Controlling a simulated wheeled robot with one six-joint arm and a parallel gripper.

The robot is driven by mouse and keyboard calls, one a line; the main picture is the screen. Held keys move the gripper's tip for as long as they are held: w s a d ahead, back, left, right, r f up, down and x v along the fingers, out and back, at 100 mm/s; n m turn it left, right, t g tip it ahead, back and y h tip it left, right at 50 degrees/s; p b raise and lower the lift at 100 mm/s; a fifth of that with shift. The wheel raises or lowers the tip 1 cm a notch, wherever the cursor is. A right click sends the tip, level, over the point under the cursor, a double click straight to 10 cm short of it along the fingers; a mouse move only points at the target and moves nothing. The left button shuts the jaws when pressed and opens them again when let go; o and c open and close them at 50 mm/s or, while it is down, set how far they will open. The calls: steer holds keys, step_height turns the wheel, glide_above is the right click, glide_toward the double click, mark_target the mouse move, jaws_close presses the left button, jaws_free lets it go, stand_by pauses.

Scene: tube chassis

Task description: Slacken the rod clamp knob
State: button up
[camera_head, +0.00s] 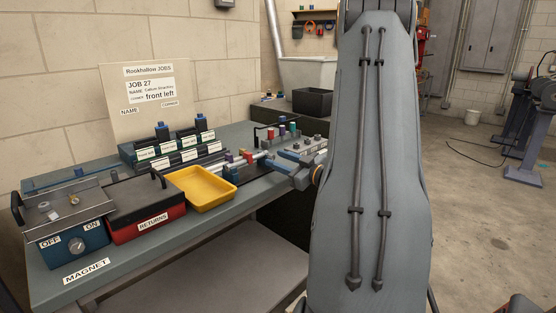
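The rod clamp knob cannot be picked out for certain. A cluster of small fixtures with coloured knobs (283,122) stands on the far right part of the bench, and pale rods (250,158) lie in front of it. My gripper (274,161) shows small at the bench's right edge, beside the rods and fixtures, partly behind my large grey arm link. Its blue-grey fingers point left. Whether they touch anything, or how far apart they are, is too small to tell.
The bench (140,272) carries a magnet box (76,244), a red returns box (152,226), a yellow tray (203,188) and labelled racks (178,148). A job board (150,98) stands against the wall. A black bin (312,101) is behind. The floor at right is mostly clear.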

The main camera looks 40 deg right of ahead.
steer(key=shift+w, duration=0.3)
jaws_close()
